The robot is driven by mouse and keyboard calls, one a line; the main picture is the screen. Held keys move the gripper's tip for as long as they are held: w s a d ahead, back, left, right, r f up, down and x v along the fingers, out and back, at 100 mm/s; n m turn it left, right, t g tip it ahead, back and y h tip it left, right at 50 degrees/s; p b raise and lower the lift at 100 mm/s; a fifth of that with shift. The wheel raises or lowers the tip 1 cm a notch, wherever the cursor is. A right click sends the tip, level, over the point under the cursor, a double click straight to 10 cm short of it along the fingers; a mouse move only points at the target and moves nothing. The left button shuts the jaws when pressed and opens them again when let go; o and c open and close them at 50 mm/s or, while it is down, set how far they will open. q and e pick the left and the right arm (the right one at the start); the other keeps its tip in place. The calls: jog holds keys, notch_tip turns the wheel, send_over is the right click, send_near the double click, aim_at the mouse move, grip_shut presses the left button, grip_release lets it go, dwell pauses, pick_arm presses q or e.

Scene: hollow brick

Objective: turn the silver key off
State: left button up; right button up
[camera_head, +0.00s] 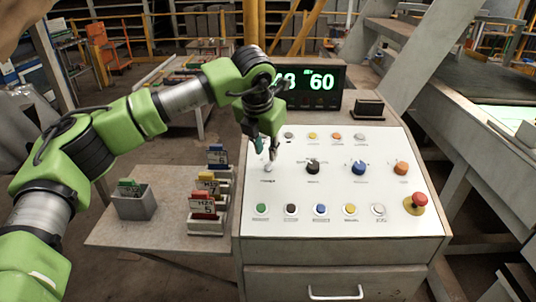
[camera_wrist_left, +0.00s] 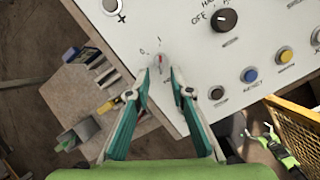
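The small silver key (camera_head: 268,167) sits on the left part of the white sloped control panel (camera_head: 330,232). In the left wrist view the key (camera_wrist_left: 159,60), with a reddish spot on it, shows between and just beyond the fingertips. My left gripper (camera_head: 266,152) points down over the panel beside the key. Its teal fingers also show in the left wrist view (camera_wrist_left: 163,74), apart with a narrow gap, and I see no clear contact with the key. The marks "0" and "1" are printed near the key.
Beside the key are a black knob (camera_head: 313,167), a blue knob (camera_head: 359,168) and an orange knob (camera_head: 401,168). Several buttons line the panel's front. A red emergency button (camera_head: 416,203) is at right. A digital display (camera_head: 312,87) stands behind. Tagged bins stand on the left side table (camera_head: 170,232).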

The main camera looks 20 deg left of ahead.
aim_at(268, 161)
pick_arm(q)
jog(key=p+x, duration=0.1)
jog(key=x, duration=0.3)
jog(key=shift+f, duration=0.1)
jog(key=shift+w+f+p, duration=0.3)
jog(key=shift+f, duration=0.35)
grip_shut()
